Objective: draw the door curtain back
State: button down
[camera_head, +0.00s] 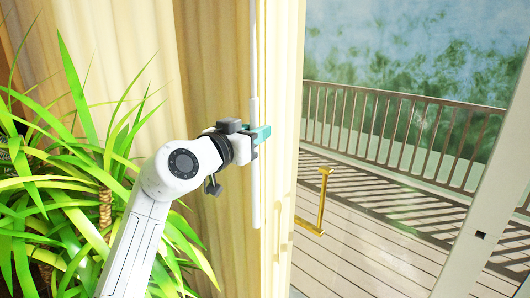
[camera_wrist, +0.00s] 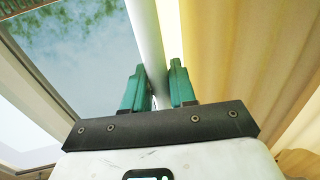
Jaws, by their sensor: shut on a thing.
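The door curtain (camera_head: 215,60) is pale yellow and hangs in folds at the left of the glass door in the head view. It also fills the right side of the wrist view (camera_wrist: 235,60). A white wand (camera_head: 254,200) hangs upright along the curtain's edge. My gripper (camera_head: 260,134) is shut on this wand at about its upper middle. In the wrist view the wand (camera_wrist: 146,35) runs between the two green fingers. The glass beside the curtain is uncovered in the head view.
A leafy green plant (camera_head: 70,190) stands at the left, close beside my arm. A brass door handle (camera_head: 322,200) sticks out right of the curtain. Beyond the glass lie a wooden deck (camera_head: 350,250) and a railing (camera_head: 400,130).

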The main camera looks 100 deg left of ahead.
jog(key=shift+s+a+b, duration=0.3)
jog(key=shift+s, duration=0.15)
jog(key=c, duration=1.1)
grip_release()
jog(key=shift+s+a, duration=0.15)
jog(key=shift+o, duration=0.2)
jog(key=b+v, duration=0.1)
jog(key=v, duration=1)
